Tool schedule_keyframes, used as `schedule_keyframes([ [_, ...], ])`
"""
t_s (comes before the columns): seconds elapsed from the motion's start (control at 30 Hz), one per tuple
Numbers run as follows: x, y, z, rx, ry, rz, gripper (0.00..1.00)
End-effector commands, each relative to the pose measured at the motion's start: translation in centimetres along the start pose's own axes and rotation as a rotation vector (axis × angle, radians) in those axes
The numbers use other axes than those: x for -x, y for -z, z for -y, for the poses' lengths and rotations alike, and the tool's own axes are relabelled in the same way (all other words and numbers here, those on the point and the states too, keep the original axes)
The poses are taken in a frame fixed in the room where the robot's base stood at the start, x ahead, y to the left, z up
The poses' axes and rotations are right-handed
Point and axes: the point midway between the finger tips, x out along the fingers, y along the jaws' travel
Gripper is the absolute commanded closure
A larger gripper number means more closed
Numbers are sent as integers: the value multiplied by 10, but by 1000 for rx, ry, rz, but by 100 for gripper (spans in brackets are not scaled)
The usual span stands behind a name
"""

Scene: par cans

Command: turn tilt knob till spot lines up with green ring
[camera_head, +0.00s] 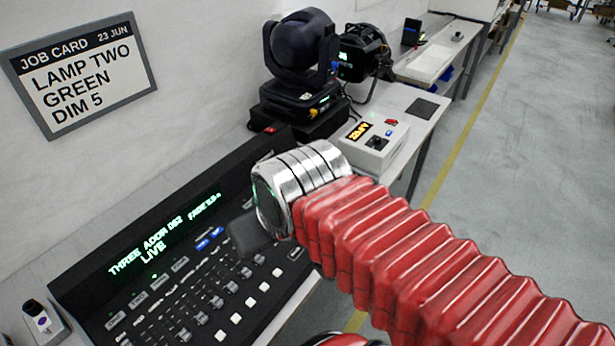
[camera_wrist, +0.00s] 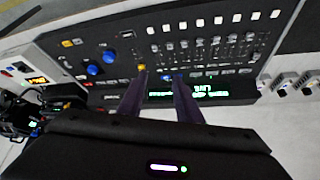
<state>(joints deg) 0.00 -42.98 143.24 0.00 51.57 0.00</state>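The black lighting console (camera_head: 75,283) lies along the wall under my arm. Two blue knobs, one (camera_wrist: 95,68) lower and one (camera_wrist: 109,57) upper, show left of my fingers in the wrist view; I cannot read which is tilt. My arm hides that part of the console in the head view. My gripper (camera_wrist: 161,74) is open over the console, with two dark fingers apart and no object held between them. The knobs are outside the fingers. No light spot or green ring can be made out in either view.
The console's lit display (camera_head: 165,235) reads "LIVE" on its lower line. Several faders (camera_head: 232,287) line the front. A moving-head lamp (camera_head: 300,45) and a white box (camera_head: 375,140) stand beyond. A job card (camera_head: 82,73) reads "LAMP TWO GREEN DIM 5".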

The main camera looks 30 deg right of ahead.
Motion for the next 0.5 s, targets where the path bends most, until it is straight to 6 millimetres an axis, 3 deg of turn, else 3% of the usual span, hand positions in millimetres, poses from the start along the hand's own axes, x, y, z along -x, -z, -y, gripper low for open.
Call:
schedule_keyframes([
  [0.27, 1, 13, -5, -43, -9, 20, 49],
  [0.5, -3, 52, -24, -186, -37, 80, 49],
])
